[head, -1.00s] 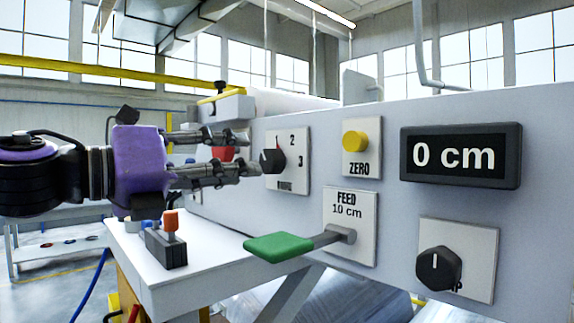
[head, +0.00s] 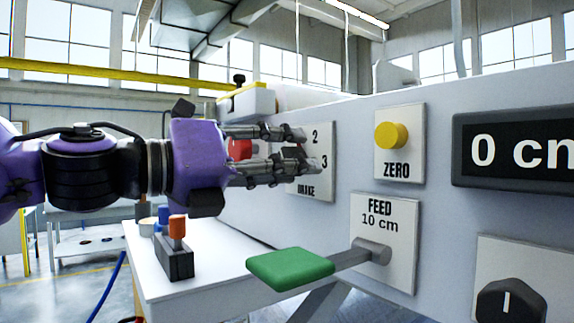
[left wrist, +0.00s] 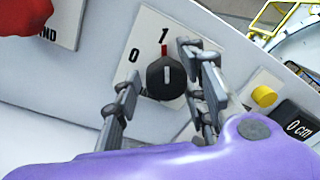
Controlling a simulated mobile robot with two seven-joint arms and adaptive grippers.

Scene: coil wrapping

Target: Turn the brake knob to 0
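The brake knob (left wrist: 167,77) is black with a white line that points toward the 1 and the red mark on its plate. The plate's 0 stands to the left of the 1 in the left wrist view. My left gripper (head: 305,148) is at the brake plate (head: 324,185) in the head view, and its fingers hide the knob there. In the left wrist view my left gripper (left wrist: 160,85) is open, with its fingers on either side of the knob. I see gaps beside the knob; contact cannot be told. My right gripper is not in view.
To the right on the panel are a yellow ZERO button (head: 391,136), a green-handled FEED lever (head: 290,268), a display (head: 520,150) reading 0 cm and another black knob (head: 511,302). A red control (left wrist: 27,16) is left of the knob. A white table (head: 215,285) stands below.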

